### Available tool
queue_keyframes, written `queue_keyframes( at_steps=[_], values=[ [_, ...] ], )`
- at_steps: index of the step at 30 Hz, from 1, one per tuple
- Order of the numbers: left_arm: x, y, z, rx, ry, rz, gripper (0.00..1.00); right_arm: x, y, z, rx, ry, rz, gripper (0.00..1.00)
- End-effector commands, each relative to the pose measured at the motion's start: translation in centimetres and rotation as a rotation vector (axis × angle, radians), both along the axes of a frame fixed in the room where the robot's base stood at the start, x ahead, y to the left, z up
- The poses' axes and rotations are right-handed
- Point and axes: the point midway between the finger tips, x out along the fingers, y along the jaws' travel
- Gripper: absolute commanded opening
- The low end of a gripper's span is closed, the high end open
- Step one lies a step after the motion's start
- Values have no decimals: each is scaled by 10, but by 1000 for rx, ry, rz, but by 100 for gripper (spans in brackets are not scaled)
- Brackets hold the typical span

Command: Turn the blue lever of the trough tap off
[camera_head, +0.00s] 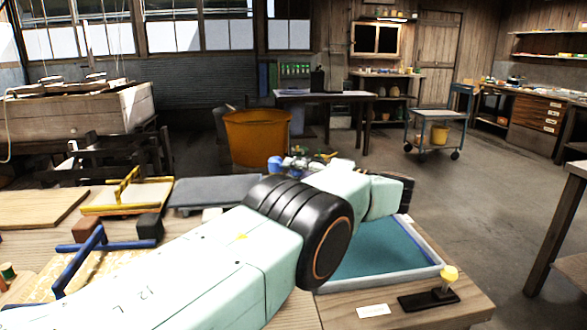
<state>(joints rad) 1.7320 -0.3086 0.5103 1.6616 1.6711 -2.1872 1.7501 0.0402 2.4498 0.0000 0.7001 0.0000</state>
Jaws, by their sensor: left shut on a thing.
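My left arm reaches in from the lower left across the bench and bends back at a black joint. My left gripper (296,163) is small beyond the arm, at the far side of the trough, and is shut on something. A blue part (275,164), seemingly the tap's blue lever, shows at its fingers; the exact contact is too small to see. The trough (437,266) is a pale-rimmed basin with teal water, partly covered by my arm. The tap's body and spout are mostly hidden behind my wrist. My right gripper is not in view.
On the bench lie a blue-handled frame (76,262), a yellow-handled frame (125,208), a grey slab (215,191) and a black stand with a yellow knob (449,275). An orange tub (258,138) stands behind. A blue cart (437,118) is farther off.

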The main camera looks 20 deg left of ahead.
Motion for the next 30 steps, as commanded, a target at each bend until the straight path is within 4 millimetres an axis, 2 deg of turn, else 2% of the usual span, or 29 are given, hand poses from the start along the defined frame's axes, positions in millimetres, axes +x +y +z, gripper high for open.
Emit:
queue_keyframes(
  at_steps=[19, 20, 27, 30],
  values=[
    [-4, -6, -1, 0, 2, 6, 0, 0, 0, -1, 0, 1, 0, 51],
    [-4, -6, -1, -1, 1, 7, 30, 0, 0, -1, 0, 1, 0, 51],
    [-2, -5, 0, 0, 1, 7, 51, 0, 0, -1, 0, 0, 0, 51],
    [-2, -5, 0, 1, 1, 8, 52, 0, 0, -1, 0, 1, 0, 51]
  ],
)
